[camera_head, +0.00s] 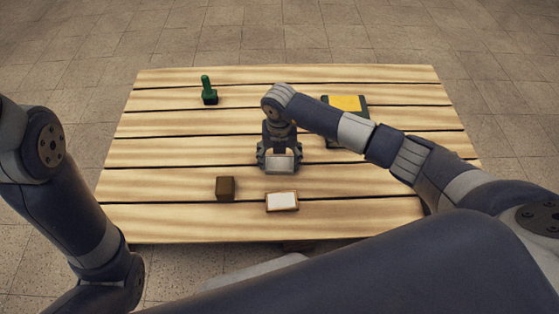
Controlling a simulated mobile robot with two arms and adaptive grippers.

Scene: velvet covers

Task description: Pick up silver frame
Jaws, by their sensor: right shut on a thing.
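The silver frame (280,164) is a small grey rectangle at the middle of the wooden table, at the fingertips of my right gripper (278,156). My right gripper points down and is shut on the silver frame, with a finger at each side of it. I cannot tell whether the frame touches the table or is slightly above it. My left arm shows at the left edge, but its gripper is out of view.
On the slatted table (160,155) are a brown block (225,188), a brown-edged white frame (282,201), a green-handled stamp-like object (208,92) and a yellow and dark green item (347,103), partly behind my right arm. The table's left side is clear.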

